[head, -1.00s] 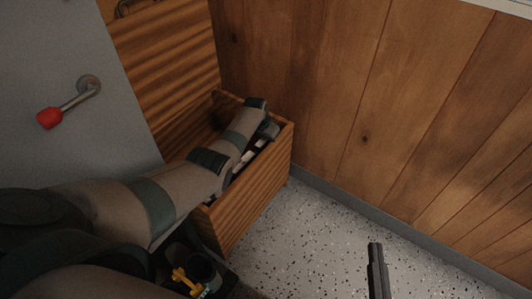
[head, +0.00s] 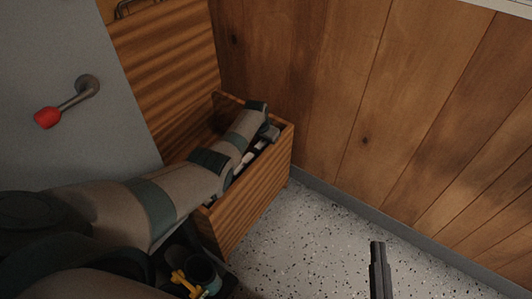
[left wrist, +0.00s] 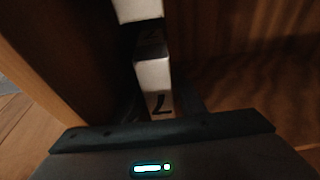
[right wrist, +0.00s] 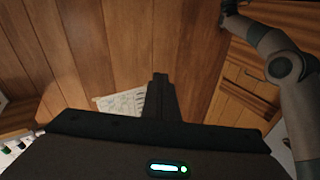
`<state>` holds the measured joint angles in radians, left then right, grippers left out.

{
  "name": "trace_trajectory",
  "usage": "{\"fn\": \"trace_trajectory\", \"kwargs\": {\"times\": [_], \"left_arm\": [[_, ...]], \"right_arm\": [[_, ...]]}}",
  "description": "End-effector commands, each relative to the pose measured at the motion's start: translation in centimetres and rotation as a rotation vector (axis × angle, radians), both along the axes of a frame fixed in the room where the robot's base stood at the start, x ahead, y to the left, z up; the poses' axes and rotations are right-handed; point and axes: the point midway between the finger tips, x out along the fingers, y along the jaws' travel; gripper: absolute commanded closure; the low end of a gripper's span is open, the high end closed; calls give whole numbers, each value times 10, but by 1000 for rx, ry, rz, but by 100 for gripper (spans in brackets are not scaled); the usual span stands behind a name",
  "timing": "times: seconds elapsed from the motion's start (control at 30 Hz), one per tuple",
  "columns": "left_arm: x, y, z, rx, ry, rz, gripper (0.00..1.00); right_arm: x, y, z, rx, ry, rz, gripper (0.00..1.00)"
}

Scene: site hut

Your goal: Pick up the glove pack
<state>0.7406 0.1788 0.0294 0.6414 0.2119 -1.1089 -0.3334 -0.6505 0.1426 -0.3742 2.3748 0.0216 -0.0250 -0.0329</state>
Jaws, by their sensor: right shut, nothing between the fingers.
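A white pack with a dark mark like an L or a 7 (left wrist: 154,78) stands inside the wooden chest (head: 246,204), seen in the left wrist view. I take it for the glove pack. My left gripper (left wrist: 162,105) reaches down into the chest, with a dark finger on each side of the pack's near end. The view is too dark to tell whether the fingers touch it. In the head view my left arm hides most of the chest's inside. My right gripper (head: 377,246) is shut and empty, above the floor outside the chest.
Another white item (left wrist: 139,9) lies just beyond the pack. The chest's raised lid (head: 168,70) and a grey panel with a red-knobbed lever (head: 48,117) stand at the left. A plank wall (head: 340,90) rises behind. Speckled floor (head: 300,245) is clear at the right.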

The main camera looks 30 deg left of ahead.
Motion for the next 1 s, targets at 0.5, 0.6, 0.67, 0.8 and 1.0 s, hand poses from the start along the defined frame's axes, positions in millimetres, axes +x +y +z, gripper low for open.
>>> {"fn": "trace_trajectory", "kwargs": {"times": [0.5,0.6,0.67,0.8,1.0], "left_arm": [[0,0,1,0,-1,0,97],[1,0,3,0,-2,0,97],[1,0,5,1,-2,0,97],[1,0,11,1,-1,0,97],[1,1,26,1,-2,-1,97]], "right_arm": [[0,0,1,0,1,0,100],[0,0,0,-1,5,1,100],[1,0,-2,-5,16,2,100],[2,-3,-15,-29,77,2,100],[4,-7,-36,-67,199,3,100]]}}
